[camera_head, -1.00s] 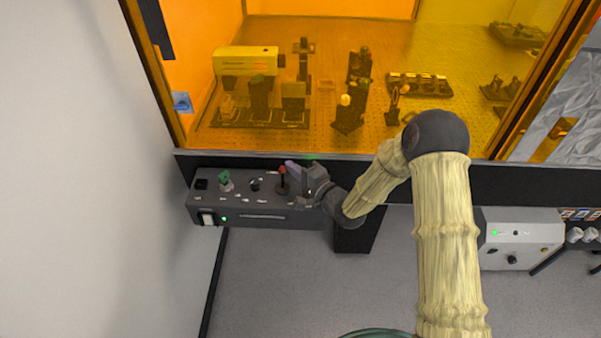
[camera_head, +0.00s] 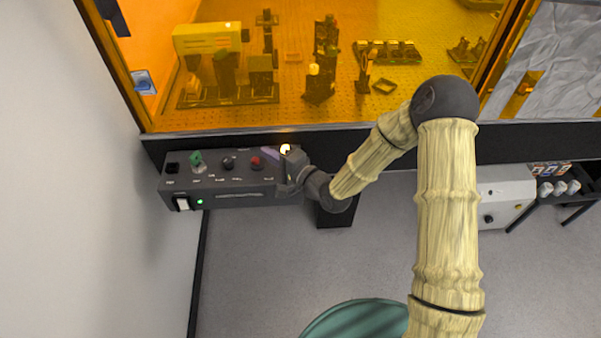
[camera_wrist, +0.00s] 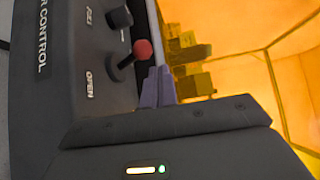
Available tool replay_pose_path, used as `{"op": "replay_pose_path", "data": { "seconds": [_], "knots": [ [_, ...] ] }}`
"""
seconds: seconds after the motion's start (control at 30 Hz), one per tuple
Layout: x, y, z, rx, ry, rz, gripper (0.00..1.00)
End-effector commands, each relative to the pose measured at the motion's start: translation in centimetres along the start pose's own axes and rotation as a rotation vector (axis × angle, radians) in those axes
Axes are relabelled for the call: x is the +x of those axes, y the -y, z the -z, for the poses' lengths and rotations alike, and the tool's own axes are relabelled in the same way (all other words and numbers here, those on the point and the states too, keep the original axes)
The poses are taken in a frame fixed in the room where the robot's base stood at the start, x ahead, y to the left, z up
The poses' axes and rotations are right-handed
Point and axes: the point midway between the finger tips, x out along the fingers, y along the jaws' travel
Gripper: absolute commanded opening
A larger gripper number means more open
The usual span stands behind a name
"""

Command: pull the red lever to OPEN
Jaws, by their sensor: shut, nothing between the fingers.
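The red lever has a red ball knob (camera_head: 256,162) on a short dark stem, on the dark grey control box (camera_head: 232,190) below the orange window. In the wrist view the red ball (camera_wrist: 142,49) and its stem lean out from the panel beside the printed word OPEN (camera_wrist: 90,84). My gripper (camera_head: 270,154) is at the right end of the box, just right of the knob. In the wrist view its purple-grey fingers (camera_wrist: 157,88) are shut and empty, close to the ball. I cannot tell whether they touch it.
The box also carries a green key-like switch (camera_head: 197,160), a black knob (camera_head: 228,163) and a white rocker switch (camera_head: 183,203). The orange enclosure (camera_head: 300,105) with optics stands behind. A white wall is at left; grey floor (camera_head: 255,270) lies open in front.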

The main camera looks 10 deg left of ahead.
Motion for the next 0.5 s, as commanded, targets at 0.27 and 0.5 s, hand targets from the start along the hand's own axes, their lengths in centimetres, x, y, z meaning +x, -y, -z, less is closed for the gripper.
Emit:
{"op": "replay_pose_path", "data": {
  "seconds": [0.27,0.5],
  "knots": [
    [-5.3,-0.2,0.0,0.002,-0.001,-0.002,0.0],
    [-10.1,-0.2,-0.1,0.002,0.0,-0.001,0.0]
  ]
}}
